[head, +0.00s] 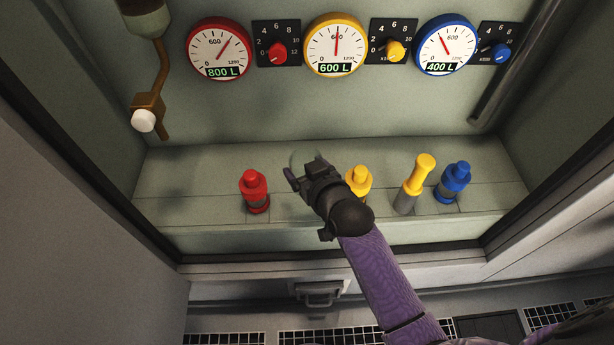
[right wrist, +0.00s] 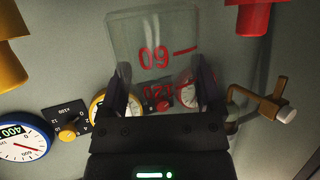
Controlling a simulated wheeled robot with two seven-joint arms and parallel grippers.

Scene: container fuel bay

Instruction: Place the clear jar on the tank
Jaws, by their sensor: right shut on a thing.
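The clear jar (right wrist: 152,45) is see-through glass with red marks and numbers, upside down in the right wrist view. My right gripper (right wrist: 163,85) is shut on it, with a dark finger on each side. In the head view, my right gripper (head: 302,178) is over the grey ledge between the red and yellow plugs; only a faint outline of the jar (head: 304,158) shows there. I cannot tell whether the jar touches the ledge. A rounded greenish vessel (head: 147,22), cut off at the top left, may be the tank. My left gripper is out of view.
On the ledge (head: 225,158) stand a red plug (head: 254,190), a yellow plug (head: 358,180), a taller yellow handle (head: 419,174) and a blue plug (head: 454,182). A brown pipe with a white-knobbed valve (head: 148,112) hangs at left. Gauges and dials line the back wall.

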